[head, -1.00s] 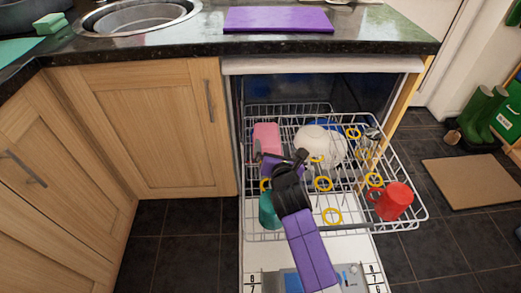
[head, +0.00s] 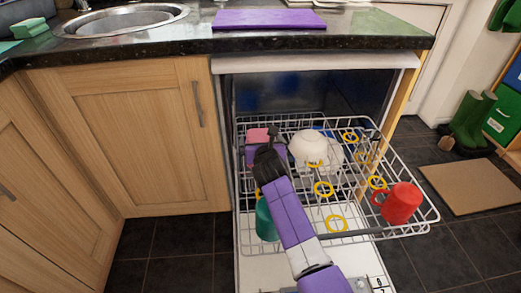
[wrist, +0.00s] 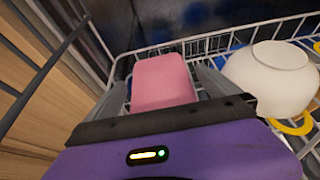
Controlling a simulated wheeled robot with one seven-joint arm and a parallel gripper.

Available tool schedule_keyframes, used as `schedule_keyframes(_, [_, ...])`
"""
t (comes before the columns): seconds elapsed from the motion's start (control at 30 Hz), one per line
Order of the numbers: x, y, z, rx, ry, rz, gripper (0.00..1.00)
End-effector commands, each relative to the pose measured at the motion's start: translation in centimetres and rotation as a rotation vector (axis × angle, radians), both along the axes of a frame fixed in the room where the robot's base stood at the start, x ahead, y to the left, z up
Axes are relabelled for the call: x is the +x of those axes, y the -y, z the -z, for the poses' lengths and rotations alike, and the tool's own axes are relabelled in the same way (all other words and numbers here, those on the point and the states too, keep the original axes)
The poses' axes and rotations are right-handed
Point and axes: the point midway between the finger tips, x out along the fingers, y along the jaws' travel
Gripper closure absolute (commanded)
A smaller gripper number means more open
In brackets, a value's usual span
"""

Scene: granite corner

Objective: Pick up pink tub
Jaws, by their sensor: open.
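The pink tub (head: 257,135) stands in the back left part of the dishwasher's pulled-out upper rack (head: 350,236). In the head view my arm and gripper (head: 262,148) cover its lower part. In the wrist view the pink tub (wrist: 163,82) lies straight ahead of my gripper (wrist: 160,92), between its spread fingers. The gripper is open, and I cannot tell whether a finger touches the tub.
A white bowl (head: 309,148) sits just right of the tub and close to the right finger in the wrist view (wrist: 272,78). A red mug (head: 402,203) and a teal cup (head: 265,220) are also in the rack. The counter (head: 350,38) overhangs behind.

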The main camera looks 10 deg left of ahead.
Motion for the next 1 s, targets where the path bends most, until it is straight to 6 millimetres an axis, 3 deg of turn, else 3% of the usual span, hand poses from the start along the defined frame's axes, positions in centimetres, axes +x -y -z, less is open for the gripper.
schedule_keyframes(0.43, [1.1,-0.4,0.4,0.001,0.0,-0.001,0.0])
schedule_keyframes(0.73, [1.09,-0.4,0.42,0.001,0.0,-0.001,0.59])
schedule_keyframes(1.0, [1.09,-0.39,0.27,0.002,0.001,-0.001,0.6])
